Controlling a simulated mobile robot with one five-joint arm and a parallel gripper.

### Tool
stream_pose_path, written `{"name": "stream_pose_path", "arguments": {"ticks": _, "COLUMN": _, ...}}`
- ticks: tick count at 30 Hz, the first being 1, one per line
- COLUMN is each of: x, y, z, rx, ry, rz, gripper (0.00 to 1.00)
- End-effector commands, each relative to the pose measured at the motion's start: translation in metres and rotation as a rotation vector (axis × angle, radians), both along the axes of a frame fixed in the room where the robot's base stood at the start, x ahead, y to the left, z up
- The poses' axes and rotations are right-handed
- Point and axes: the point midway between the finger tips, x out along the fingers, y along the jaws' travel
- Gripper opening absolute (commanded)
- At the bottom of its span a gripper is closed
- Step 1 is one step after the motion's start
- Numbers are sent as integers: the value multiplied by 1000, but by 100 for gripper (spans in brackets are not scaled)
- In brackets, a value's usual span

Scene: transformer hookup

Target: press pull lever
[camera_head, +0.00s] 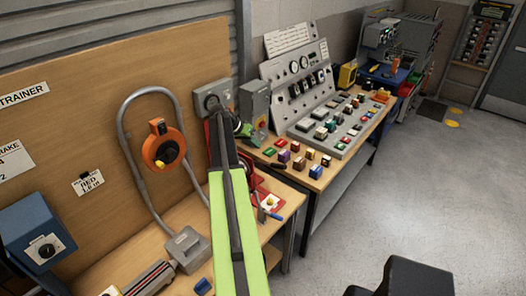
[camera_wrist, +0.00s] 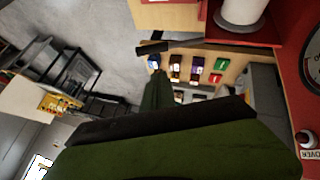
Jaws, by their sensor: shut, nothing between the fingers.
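A black lever-like bar (camera_wrist: 153,48) sticks out from a red machine (camera_wrist: 285,75) in the wrist view. It appears to be the pull lever, and its dark end also shows in the head view (camera_head: 274,165). My gripper (camera_wrist: 159,78) is shut and empty. Its dark green body fills the lower part of the wrist view, and its narrow tip lies below the bar in the picture. I cannot tell whether they touch. In the head view my arm hides much of the red machine (camera_head: 262,184) and my fingertips are hard to make out.
Several small coloured blocks (camera_head: 298,163) stand on the bench behind the bar. A control console (camera_head: 340,125) is farther right. An orange round device (camera_head: 160,150) and a grey conduit loop (camera_head: 122,115) are left of my arm. The floor (camera_head: 400,190) at right is open.

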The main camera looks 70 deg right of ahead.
Motion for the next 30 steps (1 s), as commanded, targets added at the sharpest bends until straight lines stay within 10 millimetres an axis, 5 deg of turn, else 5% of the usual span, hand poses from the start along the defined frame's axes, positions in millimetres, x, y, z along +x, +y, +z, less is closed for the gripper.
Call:
{"name": "stream_pose_path", "arguments": {"ticks": 4, "x": -25, "y": -23, "z": 8, "rx": -29, "ry": 5, "rz": -56, "gripper": 0}}
{"name": "stream_pose_path", "arguments": {"ticks": 17, "x": -19, "y": -20, "z": 0, "rx": -28, "ry": 5, "rz": -44, "gripper": 0}}
{"name": "stream_pose_path", "arguments": {"ticks": 30, "x": -50, "y": -54, "z": -68, "rx": -28, "ry": 5, "rz": -42, "gripper": 0}}
